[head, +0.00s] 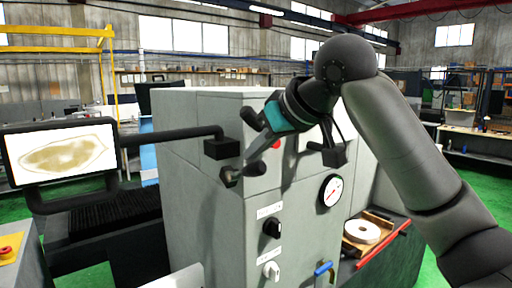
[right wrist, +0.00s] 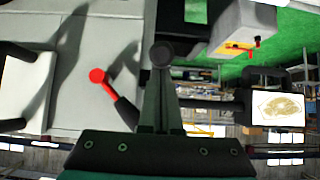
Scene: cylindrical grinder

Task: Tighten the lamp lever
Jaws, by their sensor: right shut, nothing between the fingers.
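The lamp (head: 62,152) has a bright rectangular panel and hangs at the left on a black arm (head: 170,137) from a block on the grey grinder. A black lever with a ball end (head: 256,168) sits just below that block; I take it as the lamp lever. My right gripper (head: 257,149) is shut and empty, with its fingertips close above the lever. In the right wrist view a dark ball (right wrist: 162,52) shows at the fingertips; I cannot tell whether they touch. A red-ball lever (right wrist: 97,75) is beside it. My left gripper is out of view.
The grinder's front carries a dial gauge (head: 331,190), a black switch (head: 272,228) and a blue handle (head: 323,268). A tray with a white disc (head: 362,232) and a red bar (head: 384,243) lie at the right. Green floor is open beyond.

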